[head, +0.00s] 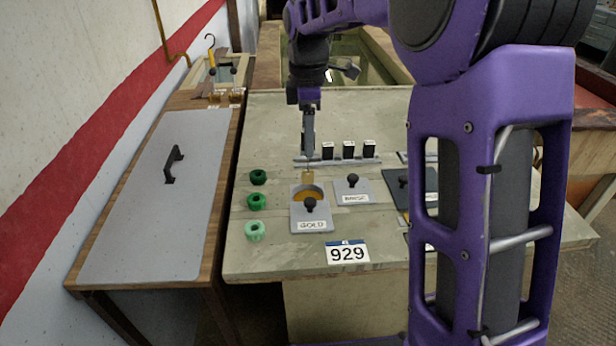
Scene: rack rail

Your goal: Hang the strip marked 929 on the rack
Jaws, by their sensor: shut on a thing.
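My gripper (308,165) points down over the table, behind the plate labelled GOLD (312,226). It is shut on a small tan-gold piece (308,179), which hangs below the fingertips; I can read no number on it. Whether it touches the gold disc below is unclear. A white card with a blue top edge, marked 929 (347,253), is at the table's front edge, apart from my gripper. A light rail (337,161) with several black, white-topped blocks (348,151) runs to the right of my gripper; its left end is close behind the fingers.
Three green rings (256,201) lie at the left of the table. A knobbed plate labelled BRASS (352,190) and a dark plate (408,187) lie right. A side bench (155,215) with a black handle stands left. My arm hides the table's right part.

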